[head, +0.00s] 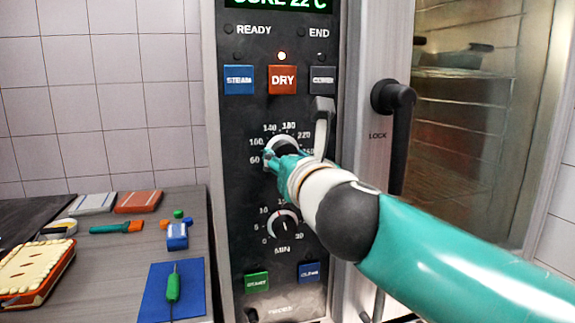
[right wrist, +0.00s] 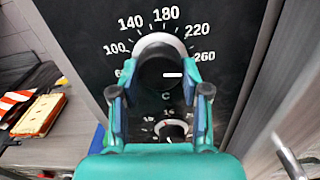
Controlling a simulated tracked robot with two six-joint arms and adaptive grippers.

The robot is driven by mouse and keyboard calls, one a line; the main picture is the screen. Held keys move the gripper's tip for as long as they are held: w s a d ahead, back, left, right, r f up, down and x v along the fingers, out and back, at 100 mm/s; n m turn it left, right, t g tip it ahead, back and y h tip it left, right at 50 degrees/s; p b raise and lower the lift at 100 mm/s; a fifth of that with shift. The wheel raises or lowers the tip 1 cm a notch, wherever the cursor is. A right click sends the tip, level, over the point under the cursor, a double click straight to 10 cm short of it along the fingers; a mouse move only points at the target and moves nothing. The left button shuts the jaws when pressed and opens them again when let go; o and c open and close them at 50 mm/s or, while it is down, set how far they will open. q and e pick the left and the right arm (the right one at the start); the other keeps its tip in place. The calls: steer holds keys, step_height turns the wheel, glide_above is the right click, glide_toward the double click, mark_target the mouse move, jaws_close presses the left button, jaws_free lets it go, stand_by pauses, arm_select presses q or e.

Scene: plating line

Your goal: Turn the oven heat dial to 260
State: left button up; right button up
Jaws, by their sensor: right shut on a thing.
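The oven heat dial (head: 284,141) is on the dark control panel, ringed by numbers from 60 to 260. In the head view my right gripper (head: 275,158) covers much of it. In the right wrist view the dial (right wrist: 160,72) is a dark knob with a pale ring, between the two fingers of my right gripper (right wrist: 160,92), which is shut on it. Its white pointer mark (right wrist: 173,74) points right, toward the 260 side; the exact reading is hard to tell at this angle. My left gripper is not in view.
A minute dial (head: 284,223) sits just below. The DRY button (head: 282,80) has a lit lamp above it. A grey lever (head: 323,125) stands close beside my right wrist. The black door handle (head: 396,130) is to the right. A cluttered counter (head: 120,270) is at left.

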steer(key=shift+a+f+m, duration=0.1)
steer(key=shift+f+m, duration=0.15)
steer(key=shift+m, duration=0.25)
steer(key=o, duration=1.1)
steer(key=shift+w+r, duration=0.1)
steer(key=shift+o, duration=0.2)
steer(key=shift+r, duration=0.1)
steer(key=v, duration=1.2)
